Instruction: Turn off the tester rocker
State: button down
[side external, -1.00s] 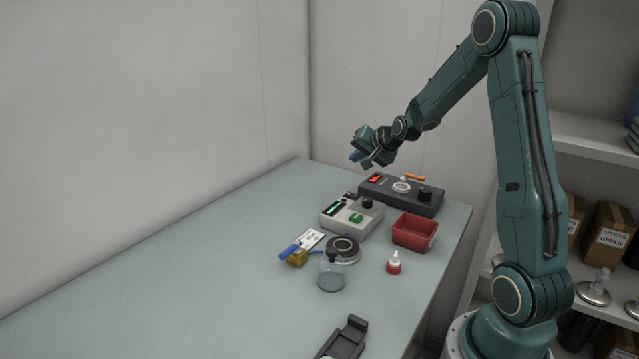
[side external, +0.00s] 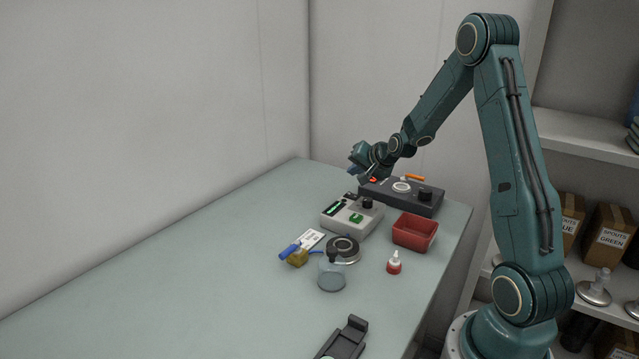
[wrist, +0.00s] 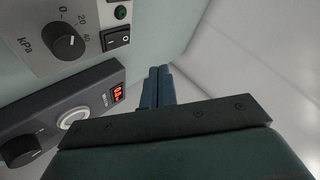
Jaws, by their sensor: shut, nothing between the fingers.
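The tester is a light grey box (side external: 345,222) in the middle of the bench. The wrist view shows its panel (wrist: 38,62) with a black kPa knob (wrist: 67,42). Its black rocker (wrist: 116,38), marked I and O, sits beside the knob; I cannot tell which side is pressed. My gripper (side external: 355,170) is low behind the tester, near the left end of the dark unit. In the wrist view its blue fingertips (wrist: 158,72) are together and empty, to the right of and below the rocker, apart from it.
A red bin (side external: 414,232), a small red-based bottle (side external: 394,264), a round dark puck (side external: 343,248) and a clear jar (side external: 331,274) stand nearer. The bench's left side is clear.

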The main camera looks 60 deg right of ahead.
aim_at(352, 196)
jog(key=shift+w+f, duration=0.15)
jog(key=shift+f, duration=1)
jog(key=shift+w+f, duration=0.1)
jog(key=shift+f, duration=1)
jog(key=shift+w+f, duration=0.1)
jog(key=shift+f, duration=0.6)
dwell(1.2)
jog(key=shift+r, duration=0.15)
jog(key=shift+r, duration=0.6)
jog(key=shift+r, duration=0.15)
dwell(0.4)
jog(key=shift+s+r, duration=0.2)
jog(key=shift+r, duration=1)
jog(key=shift+s+r, duration=0.2)
jog(key=shift+r, duration=0.95)
